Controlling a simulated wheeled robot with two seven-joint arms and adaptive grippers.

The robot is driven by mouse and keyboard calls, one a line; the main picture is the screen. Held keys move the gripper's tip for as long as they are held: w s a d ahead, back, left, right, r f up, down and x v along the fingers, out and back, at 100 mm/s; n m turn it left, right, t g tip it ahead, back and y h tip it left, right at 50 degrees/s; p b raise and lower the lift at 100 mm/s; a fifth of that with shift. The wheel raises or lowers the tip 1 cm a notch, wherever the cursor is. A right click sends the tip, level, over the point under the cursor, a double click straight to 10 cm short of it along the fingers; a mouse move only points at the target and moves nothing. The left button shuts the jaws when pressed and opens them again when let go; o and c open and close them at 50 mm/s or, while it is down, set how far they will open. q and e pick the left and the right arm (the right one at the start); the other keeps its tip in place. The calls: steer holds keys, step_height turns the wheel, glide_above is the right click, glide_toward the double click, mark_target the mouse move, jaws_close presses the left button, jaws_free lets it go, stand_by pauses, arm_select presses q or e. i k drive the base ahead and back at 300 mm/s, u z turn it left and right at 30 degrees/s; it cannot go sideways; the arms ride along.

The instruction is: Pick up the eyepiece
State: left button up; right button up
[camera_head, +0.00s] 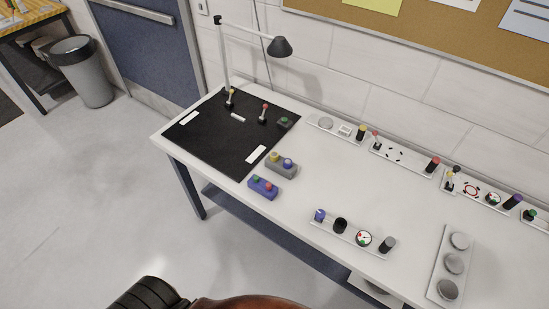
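I cannot tell for sure which thing is the eyepiece. A short black cylinder with a dark top (340,225) stands upright on a light strip (322,228) near the table's front edge. On the same strip are a blue knob (319,215), a round dial with red and green marks (364,238) and a black cylinder with a grey top (387,245). Neither of my grippers shows in the head view. Dark ribbed and brown rounded shapes at the bottom edge are cut off.
The white table (330,185) has bare room in its middle. A black mat (210,140) with small levers lies at the left, under a lamp (280,47). Two button boxes (263,188) (281,165) sit beside it. More panels line the back. A bin (82,72) stands on the floor.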

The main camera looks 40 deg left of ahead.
mark_target(273, 156)
steer(key=k, duration=0.55)
steer(key=u, duration=0.75)
steer(key=i, duration=0.65)
steer(key=z, duration=0.15)
